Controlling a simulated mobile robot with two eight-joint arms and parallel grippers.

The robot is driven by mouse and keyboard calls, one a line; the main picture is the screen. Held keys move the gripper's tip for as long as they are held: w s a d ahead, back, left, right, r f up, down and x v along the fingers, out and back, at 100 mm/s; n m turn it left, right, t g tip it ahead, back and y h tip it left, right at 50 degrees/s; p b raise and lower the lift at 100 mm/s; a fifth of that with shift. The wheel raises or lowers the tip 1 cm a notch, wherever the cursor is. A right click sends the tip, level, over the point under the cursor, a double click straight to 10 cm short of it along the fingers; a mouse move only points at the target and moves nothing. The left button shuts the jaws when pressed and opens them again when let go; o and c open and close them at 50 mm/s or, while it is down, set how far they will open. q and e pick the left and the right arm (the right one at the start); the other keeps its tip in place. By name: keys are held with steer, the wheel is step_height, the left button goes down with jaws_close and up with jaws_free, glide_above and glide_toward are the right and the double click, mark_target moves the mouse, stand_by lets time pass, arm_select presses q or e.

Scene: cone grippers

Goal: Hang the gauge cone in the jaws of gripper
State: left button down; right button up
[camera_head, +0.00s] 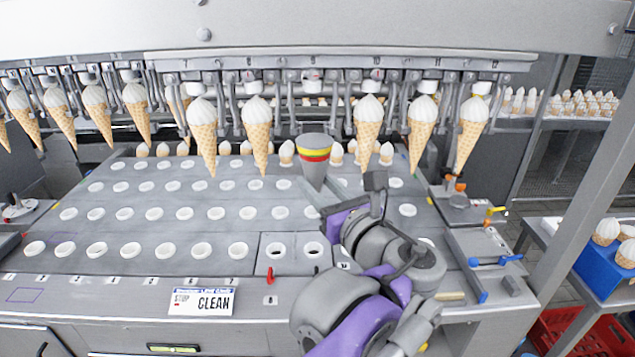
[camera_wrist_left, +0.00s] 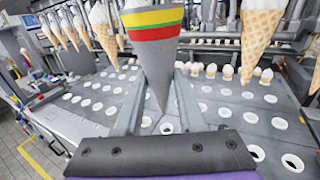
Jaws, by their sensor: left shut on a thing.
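The gauge cone (camera_head: 314,170) is grey with yellow, red and green bands, upright with its point down. My left gripper (camera_head: 318,187) is shut on its lower part. The cone also shows close up in the left wrist view (camera_wrist_left: 155,62), between the fingers of the left gripper (camera_wrist_left: 158,92). In the head view the cone's top appears below the empty machine jaws (camera_head: 312,88) at the number 9 on the rail. I cannot tell the exact depth between them. My right gripper is not in view.
Iced cones hang on both sides of the empty jaws, one close left (camera_head: 257,133) and one close right (camera_head: 368,130). Below lies a grey plate (camera_head: 150,200) with rows of white-rimmed holes. A "CLEAN" sign (camera_head: 202,301) is on the front edge.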

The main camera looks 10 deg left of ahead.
arm_select(q)
steer(key=w+a+p, duration=0.1)
steer(key=w, duration=0.5)
steer(key=shift+a, duration=0.4)
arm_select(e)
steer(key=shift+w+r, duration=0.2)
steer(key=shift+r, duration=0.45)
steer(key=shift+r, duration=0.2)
arm_select(q)
steer(key=shift+w, duration=0.1)
steer(key=shift+w+a+p, duration=0.25)
steer(key=shift+w, duration=0.55)
steer(key=shift+w+a+p, duration=0.2)
steer(key=shift+w+p, duration=0.05)
steer(key=shift+w, duration=0.55)
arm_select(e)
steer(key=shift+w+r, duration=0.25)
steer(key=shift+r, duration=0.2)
arm_select(q)
steer(key=shift+w+a, duration=0.1)
steer(key=shift+w, duration=0.1)
steer(key=shift+w+a+p, duration=0.2)
steer(key=shift+w+a, duration=0.05)
steer(key=shift+w, duration=0.65)
steer(key=shift+w+a+p, duration=0.2)
steer(key=shift+w, duration=0.65)
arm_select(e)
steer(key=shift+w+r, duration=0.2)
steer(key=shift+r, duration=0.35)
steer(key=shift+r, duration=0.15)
